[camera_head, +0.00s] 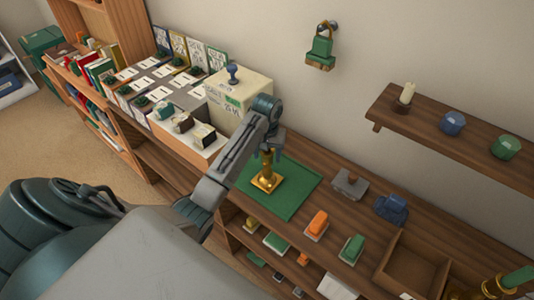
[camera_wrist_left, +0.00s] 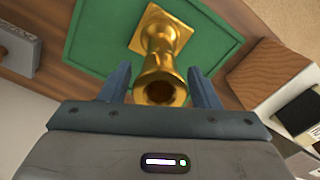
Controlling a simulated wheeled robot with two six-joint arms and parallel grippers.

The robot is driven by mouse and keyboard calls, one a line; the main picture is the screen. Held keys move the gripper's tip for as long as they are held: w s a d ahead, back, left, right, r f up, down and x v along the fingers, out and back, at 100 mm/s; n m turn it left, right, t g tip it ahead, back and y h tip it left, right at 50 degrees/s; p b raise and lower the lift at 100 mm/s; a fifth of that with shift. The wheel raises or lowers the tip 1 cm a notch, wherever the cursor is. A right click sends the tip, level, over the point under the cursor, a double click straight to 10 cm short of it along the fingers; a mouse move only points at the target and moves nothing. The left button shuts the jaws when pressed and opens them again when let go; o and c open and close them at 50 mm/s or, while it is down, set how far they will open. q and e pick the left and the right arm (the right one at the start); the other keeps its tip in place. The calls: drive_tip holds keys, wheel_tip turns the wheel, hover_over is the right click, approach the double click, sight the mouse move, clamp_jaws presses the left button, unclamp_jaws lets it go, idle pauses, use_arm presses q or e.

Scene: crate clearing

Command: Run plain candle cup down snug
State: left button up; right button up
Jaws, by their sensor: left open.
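A gold candlestick (camera_head: 266,181) stands upright on a green mat (camera_head: 298,190). It also shows in the left wrist view (camera_wrist_left: 160,38), with its square base on the mat and its round, plain, hollow candle cup (camera_wrist_left: 160,88) facing the camera. My left gripper (camera_head: 267,151) is above the candlestick, pointing down. In the left wrist view its two fingers (camera_wrist_left: 162,84) are open, one on each side of the cup, with a gap showing on both sides. How far the cup is seated on the stem cannot be told. My right gripper is not in view.
A cream box (camera_head: 238,92) and rows of small boxes stand left of the mat. A stamp-like block (camera_head: 350,184) and a blue object (camera_head: 391,208) lie to its right. A wall shelf (camera_head: 455,138) holds a candle. Another gold holder with a green candle (camera_head: 517,277) is at lower right.

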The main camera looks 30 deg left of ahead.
use_arm(q)
drive_tip(key=c, duration=0.5)
drive_tip(key=m, duration=0.6)
drive_tip(key=shift+m, duration=0.3)
drive_tip(key=shift+c, duration=0.2)
drive_tip(key=o, duration=0.8)
drive_tip(key=shift+o, duration=0.2)
